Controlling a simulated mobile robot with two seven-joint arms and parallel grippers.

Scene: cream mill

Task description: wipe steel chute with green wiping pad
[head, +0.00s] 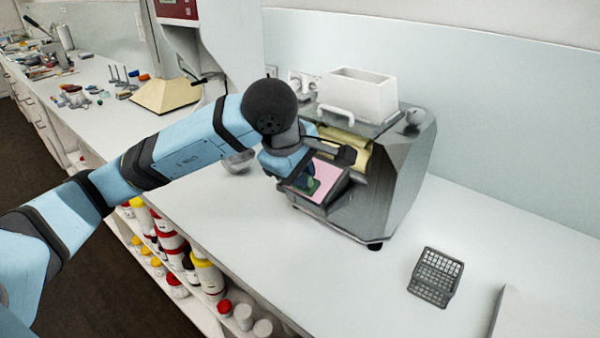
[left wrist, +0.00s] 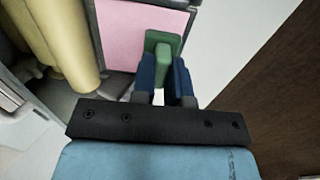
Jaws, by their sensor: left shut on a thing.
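The steel chute (head: 326,189) slopes out of the front of the mill; its face is covered by a pink layer (left wrist: 118,35) inside a dark rim. My left gripper (head: 300,179) is over the left part of the chute. In the left wrist view its blue fingers (left wrist: 166,78) are shut on the green wiping pad (left wrist: 163,47). The pad is at the right edge of the pink face; I cannot tell whether it touches. In the head view the pad (head: 309,187) is partly hidden by the gripper. My right gripper is not in view.
The grey mill (head: 398,180) carries a white hopper (head: 358,95) and has cream-coloured rollers (head: 352,143) above the chute. A dark wire basket (head: 436,277) stands to the right on the white counter (head: 500,235). Bottles (head: 208,276) fill shelves below. The counter between mill and basket is clear.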

